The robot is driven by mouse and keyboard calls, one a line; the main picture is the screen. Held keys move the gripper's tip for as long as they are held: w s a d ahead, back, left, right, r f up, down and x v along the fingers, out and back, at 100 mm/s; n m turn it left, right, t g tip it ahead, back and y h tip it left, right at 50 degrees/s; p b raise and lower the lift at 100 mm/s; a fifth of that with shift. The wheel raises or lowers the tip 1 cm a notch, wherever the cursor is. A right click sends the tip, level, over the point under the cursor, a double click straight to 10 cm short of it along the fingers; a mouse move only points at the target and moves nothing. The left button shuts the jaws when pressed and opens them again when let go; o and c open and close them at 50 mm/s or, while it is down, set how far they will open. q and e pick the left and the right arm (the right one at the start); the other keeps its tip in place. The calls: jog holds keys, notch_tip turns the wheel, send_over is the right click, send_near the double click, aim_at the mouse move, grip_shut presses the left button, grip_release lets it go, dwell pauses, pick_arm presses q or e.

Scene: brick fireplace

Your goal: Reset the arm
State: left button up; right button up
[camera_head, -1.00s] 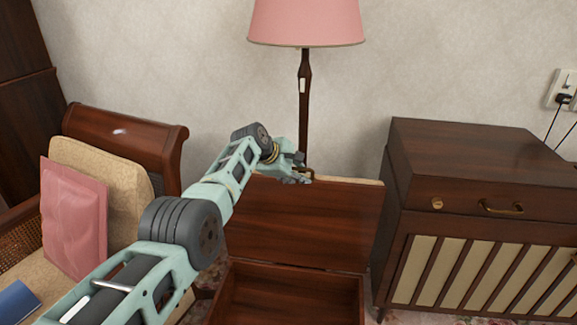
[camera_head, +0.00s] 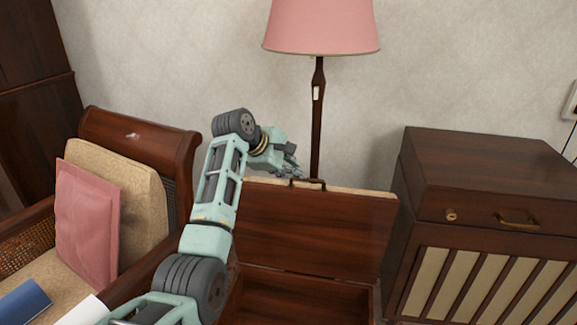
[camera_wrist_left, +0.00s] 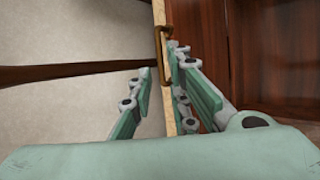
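My left gripper (camera_head: 289,166) is at the top edge of a raised wooden lid (camera_head: 315,233), just left of its handle (camera_head: 308,184). In the left wrist view my left gripper (camera_wrist_left: 160,64) is open, its fingers apart on either side of the lid's pale edge (camera_wrist_left: 160,14). The handle (camera_wrist_left: 166,52) shows close to the fingertips there, and I cannot tell whether they touch it. The lid stands open above its wooden chest (camera_head: 300,298). My right gripper is not in view.
A floor lamp (camera_head: 321,27) stands behind the lid. An armchair (camera_head: 140,147) with a pink cushion (camera_head: 87,222) is at the left. A wooden cabinet (camera_head: 485,168) stands at the right. A blue object (camera_head: 24,302) lies at the lower left.

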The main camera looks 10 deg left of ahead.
pick_arm(q)
jog(key=shift+v, duration=0.75)
